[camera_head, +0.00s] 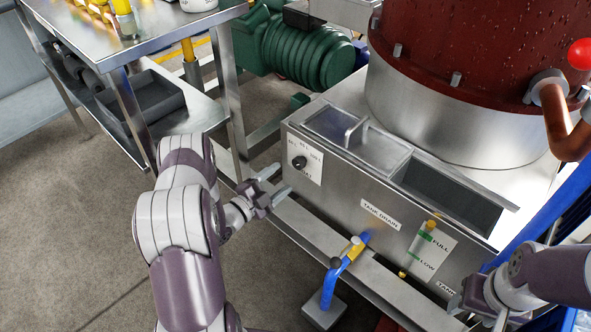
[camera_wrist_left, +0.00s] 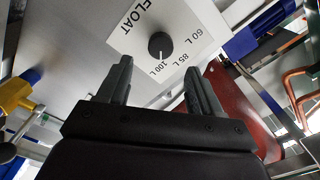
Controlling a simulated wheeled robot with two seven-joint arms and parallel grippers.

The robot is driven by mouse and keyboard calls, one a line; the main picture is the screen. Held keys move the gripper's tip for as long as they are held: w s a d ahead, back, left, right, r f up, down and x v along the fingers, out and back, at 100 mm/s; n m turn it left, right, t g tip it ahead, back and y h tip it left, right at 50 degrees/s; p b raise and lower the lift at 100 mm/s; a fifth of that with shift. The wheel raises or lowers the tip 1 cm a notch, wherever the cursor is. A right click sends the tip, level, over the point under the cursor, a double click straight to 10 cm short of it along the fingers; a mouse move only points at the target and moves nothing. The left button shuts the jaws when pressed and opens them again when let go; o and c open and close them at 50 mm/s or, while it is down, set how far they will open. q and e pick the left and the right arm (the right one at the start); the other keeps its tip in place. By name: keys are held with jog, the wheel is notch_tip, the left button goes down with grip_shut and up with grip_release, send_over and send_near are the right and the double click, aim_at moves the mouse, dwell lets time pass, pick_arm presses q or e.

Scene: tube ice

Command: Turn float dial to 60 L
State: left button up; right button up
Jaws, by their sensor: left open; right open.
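The float dial is a small black round knob (camera_head: 299,162) on a white label plate on the steel tank's front, at its left end. In the left wrist view the knob (camera_wrist_left: 160,45) sits on a plate marked FLOAT, 60 L, 85 L and 100 L. A pale mark on the knob seems to face 100 L. My left gripper (camera_head: 277,182) is open and empty, just in front of and below the dial, apart from it. Its two fingers (camera_wrist_left: 158,70) frame the knob from below in the wrist view. My right gripper (camera_head: 503,320) is at the lower right edge, partly cut off.
The steel tank (camera_head: 330,178) has a lid with a handle and an open bay. A blue drain valve (camera_head: 345,268) and a level gauge (camera_head: 420,250) are on its front. A steel table (camera_head: 160,30) stands at the left, with floor between.

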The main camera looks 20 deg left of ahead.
aim_at(297, 165)
pick_arm(q)
jog(key=b+x, duration=0.2)
jog(key=x, duration=0.5)
jog(key=shift+w, duration=0.15)
jog(key=c, duration=1)
